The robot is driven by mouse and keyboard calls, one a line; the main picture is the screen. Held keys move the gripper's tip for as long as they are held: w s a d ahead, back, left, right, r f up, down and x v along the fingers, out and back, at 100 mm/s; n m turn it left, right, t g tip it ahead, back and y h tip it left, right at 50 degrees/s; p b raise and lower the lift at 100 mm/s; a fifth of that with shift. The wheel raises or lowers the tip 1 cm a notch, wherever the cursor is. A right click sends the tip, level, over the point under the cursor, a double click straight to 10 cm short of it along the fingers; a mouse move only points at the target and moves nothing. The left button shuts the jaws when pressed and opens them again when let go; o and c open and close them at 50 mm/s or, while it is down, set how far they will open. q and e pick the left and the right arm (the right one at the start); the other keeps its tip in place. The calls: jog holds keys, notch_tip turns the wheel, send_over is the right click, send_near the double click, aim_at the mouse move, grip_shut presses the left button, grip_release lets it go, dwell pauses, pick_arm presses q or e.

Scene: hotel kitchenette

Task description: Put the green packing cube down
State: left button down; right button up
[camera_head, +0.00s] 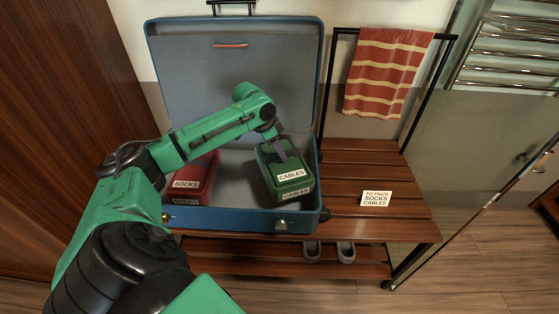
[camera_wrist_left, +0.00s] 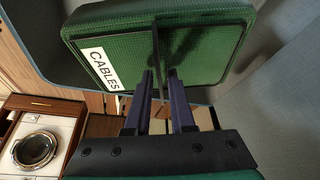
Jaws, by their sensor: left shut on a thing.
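The green packing cube (camera_head: 301,184) is labelled CABLES and is over or in the right half of the open blue suitcase (camera_head: 240,221). I cannot tell whether its underside touches the suitcase floor. My left gripper (camera_head: 280,150) reaches down from the left and is shut on the top of the green cube. In the left wrist view, the fingers (camera_wrist_left: 160,75) close on a thin dark strip across the green cube (camera_wrist_left: 205,40), with its CABLES label to the left. My right gripper is not in view.
A red packing cube (camera_head: 207,172) labelled SOCKS lies in the suitcase's left half, partly behind my arm. The suitcase stands on a slatted wooden rack (camera_head: 385,226). A card (camera_head: 376,198) reads TO PACK SOCKS CABLES. A striped towel (camera_head: 388,72) hangs behind. Grey slippers (camera_head: 345,252) are below.

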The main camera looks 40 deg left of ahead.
aim_at(278, 161)
pick_arm(q)
notch_tip(278, 161, down, 6)
jog(key=shift+r+b, duration=0.2)
jog(key=shift+b, duration=0.35)
jog(key=c, duration=0.8)
grip_release()
jog(key=shift+o, duration=0.2)
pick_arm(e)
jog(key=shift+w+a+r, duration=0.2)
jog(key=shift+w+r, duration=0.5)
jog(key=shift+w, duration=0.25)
pick_arm(q)
jog(key=shift+r, duration=0.2)
jog(key=p+v, duration=0.2)
jog(key=v, duration=0.9)
jog(key=shift+s+a+r, duration=0.1)
jog(key=shift+s+r, duration=0.05)
jog(key=shift+r, duration=0.2)
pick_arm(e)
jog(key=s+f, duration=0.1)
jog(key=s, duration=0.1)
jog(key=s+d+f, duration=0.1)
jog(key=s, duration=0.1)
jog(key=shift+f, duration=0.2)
